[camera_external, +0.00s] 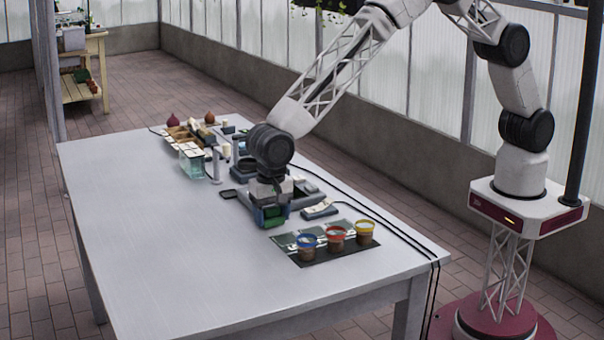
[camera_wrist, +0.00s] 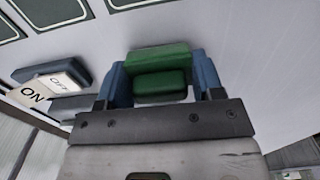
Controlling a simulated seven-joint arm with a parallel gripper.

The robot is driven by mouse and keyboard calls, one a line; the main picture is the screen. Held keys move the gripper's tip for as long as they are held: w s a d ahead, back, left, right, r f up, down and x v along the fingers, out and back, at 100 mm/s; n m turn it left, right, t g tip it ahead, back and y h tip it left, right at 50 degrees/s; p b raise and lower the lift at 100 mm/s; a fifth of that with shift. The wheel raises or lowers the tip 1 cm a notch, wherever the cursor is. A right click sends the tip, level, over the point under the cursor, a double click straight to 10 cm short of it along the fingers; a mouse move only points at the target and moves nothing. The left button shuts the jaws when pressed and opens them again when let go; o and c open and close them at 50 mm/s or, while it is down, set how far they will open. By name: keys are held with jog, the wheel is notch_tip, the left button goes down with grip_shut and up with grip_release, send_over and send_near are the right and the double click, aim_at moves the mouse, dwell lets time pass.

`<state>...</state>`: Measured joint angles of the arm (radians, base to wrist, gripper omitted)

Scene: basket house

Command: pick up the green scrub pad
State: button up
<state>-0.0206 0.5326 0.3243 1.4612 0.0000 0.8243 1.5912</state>
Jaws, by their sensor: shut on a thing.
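The green scrub pad (camera_wrist: 160,60) is between the two blue fingers of my gripper (camera_wrist: 163,78) in the wrist view. The fingers touch it on both sides. In the external view, my gripper (camera_external: 271,214) points down over the white table, and the green pad (camera_external: 272,211) shows at its fingertips. My gripper is shut on the pad. Whether the pad touches the table or hangs just above it, I cannot tell.
A dark mat (camera_external: 345,254) holds cups with blue (camera_external: 307,247), red (camera_external: 336,239) and yellow (camera_external: 364,233) rims, right of my gripper. An ON/OFF switch (camera_wrist: 52,86) lies near it. Cables (camera_external: 395,232) run along the right edge. The table's left front (camera_external: 160,260) is clear.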

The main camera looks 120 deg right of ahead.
aim_at(271, 207)
notch_tip(271, 207, up, 9)
jog(key=shift+r, duration=0.2)
dwell(0.3)
dwell(0.4)
jog(key=o, duration=0.3)
jog(key=shift+c, duration=0.9)
jog(key=s+d+r, duration=0.1)
jog(key=s+d, duration=0.2)
jog(key=d, duration=0.5)
jog(key=shift+s+d, duration=0.25)
